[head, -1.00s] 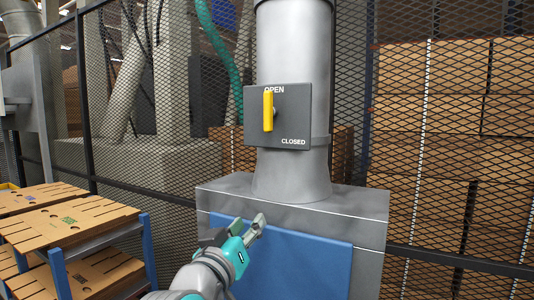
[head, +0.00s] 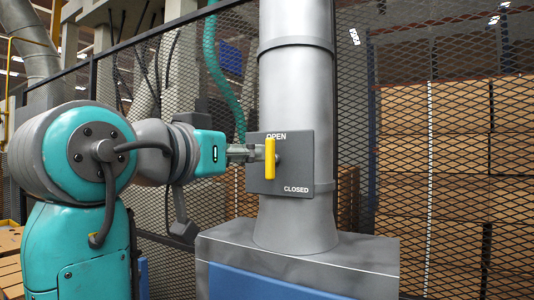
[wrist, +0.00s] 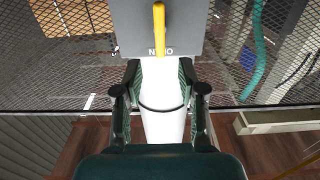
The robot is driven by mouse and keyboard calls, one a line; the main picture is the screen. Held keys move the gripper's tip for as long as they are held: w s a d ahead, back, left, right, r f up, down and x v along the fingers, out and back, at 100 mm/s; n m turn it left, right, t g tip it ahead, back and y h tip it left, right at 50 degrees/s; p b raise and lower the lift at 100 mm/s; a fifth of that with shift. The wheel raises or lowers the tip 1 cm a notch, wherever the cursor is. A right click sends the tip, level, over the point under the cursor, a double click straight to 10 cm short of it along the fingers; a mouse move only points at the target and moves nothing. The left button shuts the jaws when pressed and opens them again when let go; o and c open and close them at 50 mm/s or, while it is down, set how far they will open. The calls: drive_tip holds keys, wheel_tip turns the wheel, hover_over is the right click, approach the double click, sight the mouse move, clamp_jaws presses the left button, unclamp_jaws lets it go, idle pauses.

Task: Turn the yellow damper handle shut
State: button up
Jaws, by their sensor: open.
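The yellow damper handle (head: 270,158) stands vertical on a grey plate (head: 295,170), its upper end at the OPEN label. CLOSED is printed at the plate's lower right. The plate is on a grey duct pipe (head: 297,100). My gripper (head: 246,153) reaches in from the left, with its tips close to the handle's left side. In the wrist view, upside down, the handle (wrist: 159,28) lies beyond the open, empty fingers (wrist: 159,72), in line with the gap between them. I cannot tell whether a fingertip touches the plate.
The pipe stands on a grey box (head: 300,262) with a blue front panel. A wire mesh fence (head: 400,130) runs behind, with stacked brown boxes (head: 434,120) beyond it. A green hose (head: 222,75) hangs behind the fence at the left.

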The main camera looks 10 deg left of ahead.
sight(267, 153)
drive_tip(key=x, duration=0.8)
drive_tip(key=shift+w+d, duration=0.1)
drive_tip(key=shift+w, duration=0.15)
clamp_jaws()
